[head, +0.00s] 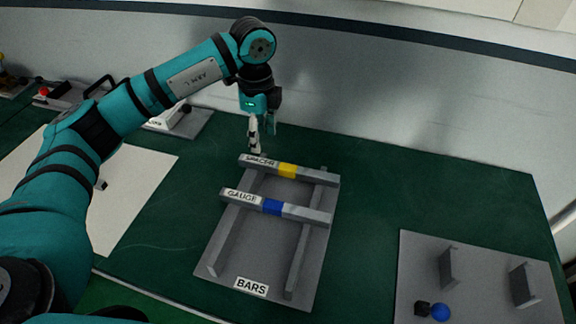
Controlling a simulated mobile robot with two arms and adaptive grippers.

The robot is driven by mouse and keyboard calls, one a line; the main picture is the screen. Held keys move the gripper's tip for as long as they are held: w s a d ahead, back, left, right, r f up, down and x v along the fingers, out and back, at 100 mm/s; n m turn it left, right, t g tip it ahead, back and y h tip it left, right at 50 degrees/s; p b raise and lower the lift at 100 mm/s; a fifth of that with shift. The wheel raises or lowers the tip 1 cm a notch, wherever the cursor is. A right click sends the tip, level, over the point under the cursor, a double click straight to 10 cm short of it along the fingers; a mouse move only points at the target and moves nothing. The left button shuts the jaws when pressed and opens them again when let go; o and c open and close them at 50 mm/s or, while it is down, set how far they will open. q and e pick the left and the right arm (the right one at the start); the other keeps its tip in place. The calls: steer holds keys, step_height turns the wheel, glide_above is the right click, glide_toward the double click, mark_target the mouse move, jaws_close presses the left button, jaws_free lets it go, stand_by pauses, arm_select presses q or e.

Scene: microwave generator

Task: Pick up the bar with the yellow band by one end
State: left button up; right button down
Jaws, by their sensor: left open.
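The bar with the yellow band (315,176) is grey, labelled SPACER at its left end, and lies across the far part of a grey rack (265,268) marked BARS. A second grey bar with a blue band (304,214), labelled GAUGE, lies across the same rack nearer to me. My left gripper (258,150) is open and points down at the left, labelled end of the yellow-banded bar. Its fingertips are just above or behind that end; I cannot tell whether they touch it. My right gripper is not in the head view.
A white sheet (140,190) lies at left. Fixtures stand at the far left.

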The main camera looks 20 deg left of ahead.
mark_target(262, 161)
arm_select(q)
step_height(262, 161, down, 3)
steer(key=shift+r, duration=0.15)
step_height(262, 161, down, 4)
steer(key=p, duration=0.3)
steer(key=shift+s, duration=0.1)
steer(key=shift+f, duration=0.7)
steer(key=shift+r, duration=0.1)
jaws_close()
